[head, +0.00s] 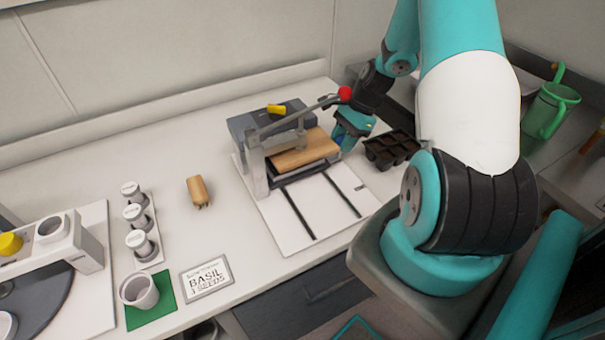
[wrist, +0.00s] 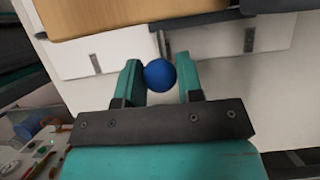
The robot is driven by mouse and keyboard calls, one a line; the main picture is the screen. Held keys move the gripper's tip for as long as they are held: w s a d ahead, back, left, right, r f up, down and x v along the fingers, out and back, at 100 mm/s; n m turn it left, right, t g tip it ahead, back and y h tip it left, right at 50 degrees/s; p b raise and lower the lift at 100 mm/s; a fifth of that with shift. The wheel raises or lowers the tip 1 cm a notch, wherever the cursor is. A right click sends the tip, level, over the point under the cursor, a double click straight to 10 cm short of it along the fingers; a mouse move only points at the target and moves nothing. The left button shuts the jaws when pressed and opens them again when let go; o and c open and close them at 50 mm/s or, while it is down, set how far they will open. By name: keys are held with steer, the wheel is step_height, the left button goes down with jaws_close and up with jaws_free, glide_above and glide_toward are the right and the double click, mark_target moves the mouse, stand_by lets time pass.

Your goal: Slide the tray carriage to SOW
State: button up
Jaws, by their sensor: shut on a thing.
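A bench press device stands on a white board (head: 290,226) in the head view, with two dark rails (head: 298,214) running toward the front. A wood-coloured slab (head: 305,149), apparently on the tray carriage (head: 304,169), sits at the rear of the rails beneath the lever frame. My gripper (head: 352,130) is at the right side of the device. In the wrist view my gripper (wrist: 157,78) is shut on a blue ball knob (wrist: 159,75). The slab's edge (wrist: 110,18) shows beyond it.
A lever with a red ball (head: 345,93) reaches over my gripper. A black cell tray (head: 390,149) lies close on the right. A wooden-looking handled piece (head: 198,191), several capped vials (head: 137,216), a cup (head: 139,291) and a basil sign (head: 207,277) stand left. The front rails are clear.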

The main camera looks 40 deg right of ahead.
steer(key=shift+w+d+p, duration=0.1)
steer(key=shift+w+d, duration=0.1)
steer(key=shift+w, duration=0.65)
steer(key=shift+w+d+p, duration=0.1)
steer(key=shift+w+d, duration=0.1)
steer(key=shift+w, duration=0.7)
steer(key=shift+w+d+p, duration=0.1)
steer(key=shift+w+d, duration=0.1)
steer(key=shift+w, duration=0.65)
steer(key=o, duration=0.6)
steer(key=shift+o, duration=0.2)
steer(key=shift+r, duration=0.1)
step_height(320, 180, up, 8)
steer(key=p, duration=0.7)
steer(key=shift+s+a, duration=0.1)
